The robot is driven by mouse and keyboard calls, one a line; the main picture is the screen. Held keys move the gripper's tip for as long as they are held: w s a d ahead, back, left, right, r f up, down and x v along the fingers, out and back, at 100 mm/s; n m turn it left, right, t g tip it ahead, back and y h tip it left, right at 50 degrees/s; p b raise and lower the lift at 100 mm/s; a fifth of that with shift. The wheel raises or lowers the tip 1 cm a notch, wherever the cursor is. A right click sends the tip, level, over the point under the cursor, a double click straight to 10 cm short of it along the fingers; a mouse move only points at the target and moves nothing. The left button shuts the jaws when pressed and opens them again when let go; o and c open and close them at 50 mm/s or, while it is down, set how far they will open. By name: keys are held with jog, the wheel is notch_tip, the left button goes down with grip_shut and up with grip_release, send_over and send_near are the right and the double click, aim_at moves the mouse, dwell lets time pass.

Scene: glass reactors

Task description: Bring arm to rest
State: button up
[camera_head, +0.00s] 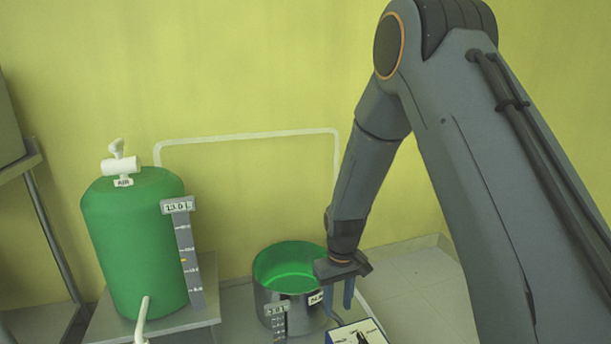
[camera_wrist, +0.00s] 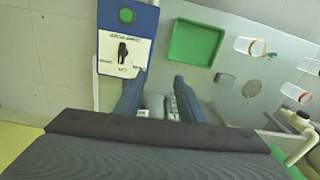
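My arm (camera_head: 370,150) reaches in from the right and bends down at its elbow. My gripper (camera_head: 338,298) points downward beside the right rim of a metal pot with a green inside. In the wrist view my gripper (camera_wrist: 159,80) shows two blue-grey fingers spread apart with nothing between them. A control box (camera_head: 355,333) with a white label and a dark switch lies below the fingers in the head view. In the wrist view the box (camera_wrist: 127,45) is blue, has a green round button, and sits close to the left finger.
A green tank (camera_head: 135,245) with a white valve (camera_head: 120,165) stands left of the pot (camera_head: 290,262). A white pipe (camera_head: 245,136) runs along the wall. In the wrist view, a green tray (camera_wrist: 197,42) and several glass vessels (camera_wrist: 250,46) lie on a grey table.

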jog(key=s+a+r+n, duration=0.1)
jog(key=s+a+r, duration=0.3)
jog(key=s+r, duration=0.25)
jog(key=s+a+r, duration=0.4)
jog(key=s+r, duration=0.2)
jog(key=s, duration=0.2)
jog(key=s+r, duration=0.3)
jog(key=s, duration=0.5)
jog(key=s+r, duration=0.2)
jog(key=s, duration=0.5)
jog(key=d+r+m+p, duration=0.2)
jog(key=d+r+p, duration=0.7)
jog(key=r+p, duration=0.2)
jog(key=d+r+m+p, duration=0.3)
jog(key=d+r+p, duration=0.6)
jog(key=r+p, duration=0.3)
jog(key=p, duration=0.3)
jog(key=shift+s+d+r+m, duration=0.2)
jog(key=shift+s+r+m, duration=0.1)
jog(key=shift+c, duration=0.6)
